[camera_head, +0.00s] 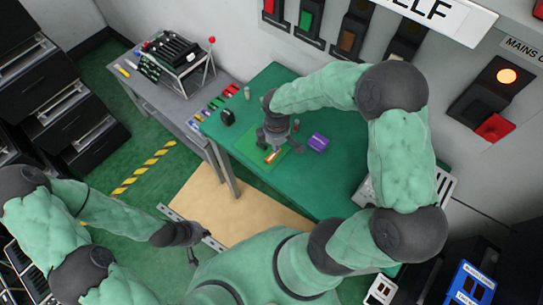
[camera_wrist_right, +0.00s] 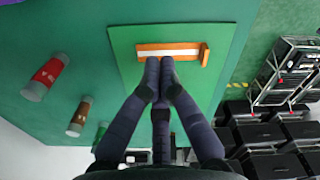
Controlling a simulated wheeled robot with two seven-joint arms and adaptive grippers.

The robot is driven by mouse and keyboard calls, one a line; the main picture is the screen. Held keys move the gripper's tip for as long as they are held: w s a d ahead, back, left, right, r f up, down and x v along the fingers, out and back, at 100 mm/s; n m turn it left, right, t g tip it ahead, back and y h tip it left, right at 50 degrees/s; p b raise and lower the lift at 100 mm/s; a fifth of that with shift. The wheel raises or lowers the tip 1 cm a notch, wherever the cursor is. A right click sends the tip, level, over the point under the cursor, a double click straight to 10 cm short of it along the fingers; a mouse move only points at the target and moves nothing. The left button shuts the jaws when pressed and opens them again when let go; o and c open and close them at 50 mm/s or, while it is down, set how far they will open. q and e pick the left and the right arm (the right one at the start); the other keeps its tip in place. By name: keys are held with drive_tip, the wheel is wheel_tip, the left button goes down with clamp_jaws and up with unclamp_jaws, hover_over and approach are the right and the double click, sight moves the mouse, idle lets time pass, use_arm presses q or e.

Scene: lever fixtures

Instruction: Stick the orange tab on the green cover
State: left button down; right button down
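The green cover (camera_head: 248,152) is a flat, lighter green square on the green table; the right wrist view also shows it (camera_wrist_right: 218,38). The orange tab (camera_head: 271,157) lies over the cover. In the right wrist view the tab (camera_wrist_right: 150,46) is a strip with a white stripe and a short upright piece at its right end. My right gripper (camera_wrist_right: 161,70) points down with its fingers drawn together, tips at the strip's near edge. I cannot tell whether they touch it. My left gripper (camera_head: 192,250) hangs low, away from the table; its fingers are too small to read.
A purple block (camera_head: 318,142) sits right of the cover. A dark item (camera_head: 228,117) stands at the table's left edge. In the right wrist view, a red cylinder (camera_wrist_right: 46,74) and a brown cylinder (camera_wrist_right: 79,117) stand to the left. A grey side table (camera_head: 150,82) holds a rack.

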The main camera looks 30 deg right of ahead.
drive_tip(key=shift+f+b, duration=0.75)
drive_tip(key=shift+f, duration=0.3)
idle(0.4)
idle(0.5)
drive_tip(key=shift+r+p, duration=2.85)
drive_tip(key=shift+r, duration=0.7)
drive_tip(key=shift+f, duration=0.1)
